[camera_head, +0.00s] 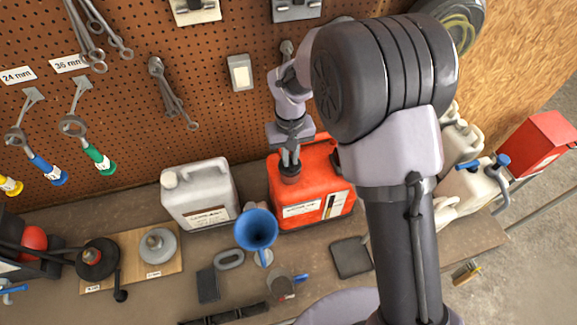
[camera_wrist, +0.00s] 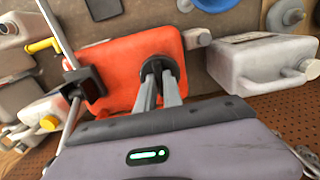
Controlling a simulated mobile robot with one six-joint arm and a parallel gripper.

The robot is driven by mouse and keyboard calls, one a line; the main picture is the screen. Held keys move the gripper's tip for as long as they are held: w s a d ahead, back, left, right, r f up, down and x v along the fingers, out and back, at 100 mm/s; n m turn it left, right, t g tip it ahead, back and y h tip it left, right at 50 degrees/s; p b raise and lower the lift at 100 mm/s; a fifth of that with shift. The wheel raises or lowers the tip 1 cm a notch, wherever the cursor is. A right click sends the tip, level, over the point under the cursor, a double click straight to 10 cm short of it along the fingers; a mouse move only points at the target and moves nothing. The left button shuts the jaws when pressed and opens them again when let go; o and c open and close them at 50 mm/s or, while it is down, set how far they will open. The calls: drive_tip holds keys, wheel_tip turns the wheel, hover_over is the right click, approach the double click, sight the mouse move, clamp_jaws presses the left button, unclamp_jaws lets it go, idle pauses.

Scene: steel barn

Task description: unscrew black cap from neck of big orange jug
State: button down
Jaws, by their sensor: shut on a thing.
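The big orange jug (camera_head: 318,185) stands upright on the bench against the pegboard, with a white label on its front. It also shows in the wrist view (camera_wrist: 115,62). My gripper (camera_head: 290,168) reaches down from above to the jug's neck. In the wrist view its two fingers (camera_wrist: 160,82) are shut on the black cap (camera_wrist: 158,66) at the neck. The fingers hide part of the cap. I cannot tell whether the cap has turned or lifted on the neck.
A whitish jug (camera_head: 201,194) stands just left of the orange jug. A blue funnel (camera_head: 257,228) is in front. Pale jugs (camera_head: 466,185) and a red container (camera_head: 538,146) are at the right. Wrenches (camera_head: 172,95) hang on the pegboard (camera_head: 130,130) behind.

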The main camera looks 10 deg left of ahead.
drive_tip(key=shift+r+p, duration=2.65)
drive_tip(key=shift+r, duration=1.5)
drive_tip(key=shift+f, duration=0.1)
